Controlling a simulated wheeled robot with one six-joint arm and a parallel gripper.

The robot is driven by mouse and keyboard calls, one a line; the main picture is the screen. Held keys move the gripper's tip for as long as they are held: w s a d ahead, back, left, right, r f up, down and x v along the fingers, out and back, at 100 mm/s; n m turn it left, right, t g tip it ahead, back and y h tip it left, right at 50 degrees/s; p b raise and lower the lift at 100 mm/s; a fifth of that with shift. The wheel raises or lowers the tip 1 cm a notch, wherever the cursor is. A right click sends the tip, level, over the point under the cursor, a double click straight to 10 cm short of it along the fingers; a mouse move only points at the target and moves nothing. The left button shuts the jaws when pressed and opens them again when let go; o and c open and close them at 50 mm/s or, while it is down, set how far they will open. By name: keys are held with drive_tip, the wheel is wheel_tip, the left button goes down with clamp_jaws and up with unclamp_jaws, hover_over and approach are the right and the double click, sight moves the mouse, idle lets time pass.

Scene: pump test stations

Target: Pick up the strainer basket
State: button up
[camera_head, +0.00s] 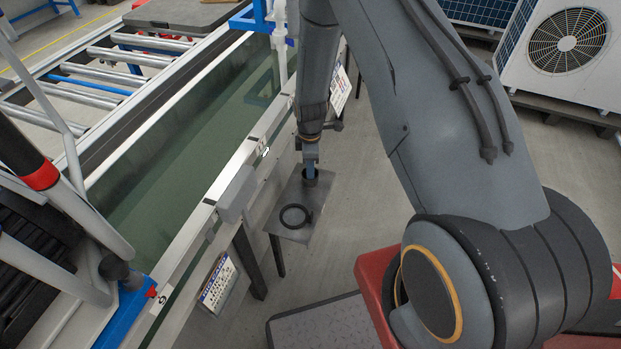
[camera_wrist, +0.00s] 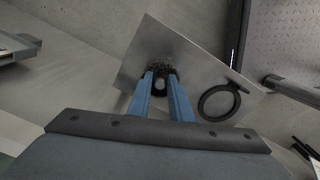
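The strainer basket, a small dark round mesh-like piece (camera_wrist: 163,70), stands on a grey metal plate (camera_wrist: 192,60). It also shows in the head view (camera_head: 311,180) near the plate's back edge. A light round knob shows at its middle. My gripper (camera_wrist: 160,78) points down at the basket with its two blue fingers apart, one on each side of the knob. It also shows in the head view (camera_head: 311,166) right above the basket. The fingertips partly hide the basket, and I cannot see whether they touch it.
A black ring with a short tab (camera_head: 295,216) lies on the same plate beside the basket. A long water tank (camera_head: 190,130) with a metal rim runs along the left. A sign board (camera_head: 217,284) hangs from its side. A white fan unit (camera_head: 560,50) stands at the back right.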

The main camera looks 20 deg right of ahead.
drive_tip(key=shift+f, duration=0.55)
drive_tip(key=c, duration=0.4)
drive_tip(key=shift+r, duration=0.1)
